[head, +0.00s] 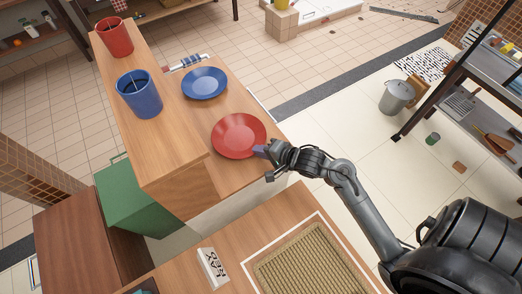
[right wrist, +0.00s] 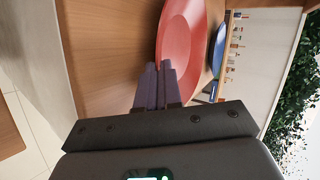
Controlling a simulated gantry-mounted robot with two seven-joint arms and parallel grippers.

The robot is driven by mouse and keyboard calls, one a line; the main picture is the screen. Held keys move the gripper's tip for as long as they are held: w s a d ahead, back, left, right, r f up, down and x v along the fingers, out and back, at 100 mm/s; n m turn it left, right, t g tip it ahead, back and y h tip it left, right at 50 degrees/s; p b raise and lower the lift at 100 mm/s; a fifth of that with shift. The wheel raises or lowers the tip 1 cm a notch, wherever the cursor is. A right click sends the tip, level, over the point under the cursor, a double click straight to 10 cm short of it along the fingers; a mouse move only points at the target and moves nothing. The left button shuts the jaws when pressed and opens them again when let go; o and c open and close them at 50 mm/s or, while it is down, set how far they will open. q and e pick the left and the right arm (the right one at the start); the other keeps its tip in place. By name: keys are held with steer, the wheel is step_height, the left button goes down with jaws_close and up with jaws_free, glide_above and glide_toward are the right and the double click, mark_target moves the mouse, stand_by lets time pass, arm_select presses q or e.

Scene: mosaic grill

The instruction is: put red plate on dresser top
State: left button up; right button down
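The red plate (head: 238,134) is over the lower wooden ledge (head: 197,117) of a stepped wooden unit, close to its right edge. My right gripper (head: 261,151) is at the plate's near right rim. In the right wrist view its purple fingers (right wrist: 156,84) are close together with the rim of the red plate (right wrist: 187,40) between their tips. I cannot tell whether the plate is clear of the ledge. A wooden top (head: 205,239) is in front, at the bottom of the head view; neither view labels it as the dresser. My left gripper is not in view.
A blue plate (head: 205,83) lies behind the red one. A blue pot (head: 139,94) and a red pot (head: 115,37) stand on the unit's higher level. A woven mat (head: 312,266) and a white lettered block (head: 212,267) are on the front wooden top.

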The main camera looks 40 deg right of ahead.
steer(key=c, duration=1.7)
jaws_free()
steer(key=shift+f, duration=0.1)
steer(key=o, duration=0.4)
steer(key=shift+s+r, duration=0.1)
steer(key=shift+r, duration=0.1)
steer(key=p+v, duration=0.4)
steer(key=v, duration=0.6)
steer(key=s+a+f+n+g, duration=0.1)
steer(key=s+a+n+g, duration=0.1)
steer(key=n, duration=0.4)
steer(key=s+a+f+n+g+h, duration=0.1)
steer(key=s+a+n+g, duration=0.2)
steer(key=n, duration=0.3)
steer(key=s+a+f+n+g+h, duration=0.1)
steer(key=s+a+f+n+g, duration=0.1)
steer(key=s+a+n, duration=0.3)
steer(key=shift+n+g, duration=0.4)
